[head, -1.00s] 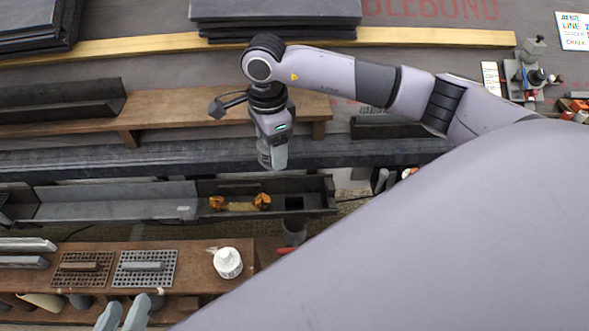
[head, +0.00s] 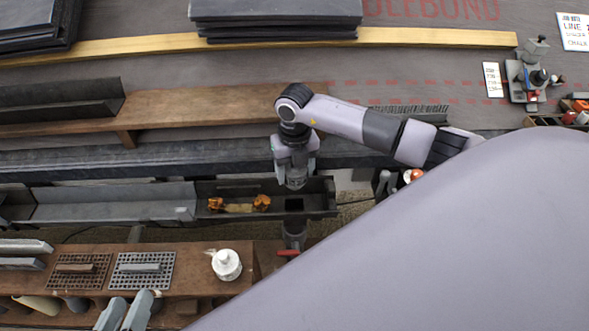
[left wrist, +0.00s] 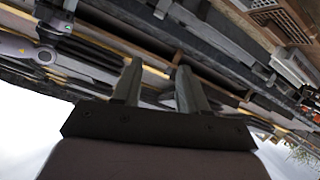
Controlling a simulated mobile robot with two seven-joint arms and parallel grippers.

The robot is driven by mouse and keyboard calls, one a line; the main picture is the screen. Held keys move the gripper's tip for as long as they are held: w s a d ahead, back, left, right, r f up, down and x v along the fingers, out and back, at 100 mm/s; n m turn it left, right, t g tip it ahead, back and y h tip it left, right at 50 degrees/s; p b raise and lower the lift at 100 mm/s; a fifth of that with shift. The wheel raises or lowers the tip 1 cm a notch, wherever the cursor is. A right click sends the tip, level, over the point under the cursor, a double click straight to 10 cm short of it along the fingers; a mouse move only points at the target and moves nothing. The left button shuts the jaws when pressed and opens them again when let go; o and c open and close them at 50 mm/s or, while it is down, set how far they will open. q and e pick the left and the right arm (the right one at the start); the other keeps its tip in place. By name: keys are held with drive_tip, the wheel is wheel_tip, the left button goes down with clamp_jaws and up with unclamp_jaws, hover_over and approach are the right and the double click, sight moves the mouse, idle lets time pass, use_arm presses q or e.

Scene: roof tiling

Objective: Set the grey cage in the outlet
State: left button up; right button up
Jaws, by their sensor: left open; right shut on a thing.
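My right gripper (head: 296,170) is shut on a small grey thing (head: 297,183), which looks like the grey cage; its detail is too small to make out. It hangs just above the dark outlet opening (head: 294,204) near the right end of the grey gutter (head: 120,212). I cannot tell whether the cage touches the gutter. My left gripper (head: 126,312) is open and empty at the bottom of the head view, in front of the wooden bench. Its two spread fingers also show in the left wrist view (left wrist: 158,88).
Orange-brown debris (head: 240,204) lies in the gutter left of the outlet.

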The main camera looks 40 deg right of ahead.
drive_tip(key=shift+f+b, duration=0.65)
drive_tip(key=shift+f, duration=0.2)
drive_tip(key=shift+f+b, duration=0.8)
drive_tip(key=shift+f, duration=0.1)
drive_tip(key=shift+f+b, duration=0.8)
drive_tip(key=shift+f, duration=0.05)
wheel_tip(320, 180, down, 2)
drive_tip(key=shift+f+b, duration=0.2)
drive_tip(key=shift+b, duration=0.95)
drive_tip(key=shift+f+b, duration=0.45)
drive_tip(key=shift+f, duration=0.5)
use_arm(q)
drive_tip(key=shift+s+a+f+m+t, duration=0.1)
drive_tip(key=shift+s+a+m+t, duration=0.15)
drive_tip(key=shift+a+m+t, duration=0.35)
drive_tip(key=shift+s+a+f+m+t, duration=0.1)
drive_tip(key=shift+s+a+m+t, duration=0.15)
drive_tip(key=shift+a+t, duration=0.5)
use_arm(e)
drive_tip(key=shift+f, duration=0.65)
use_arm(q)
drive_tip(key=shift+r+p, duration=0.45)
drive_tip(key=shift+p, duration=0.05)
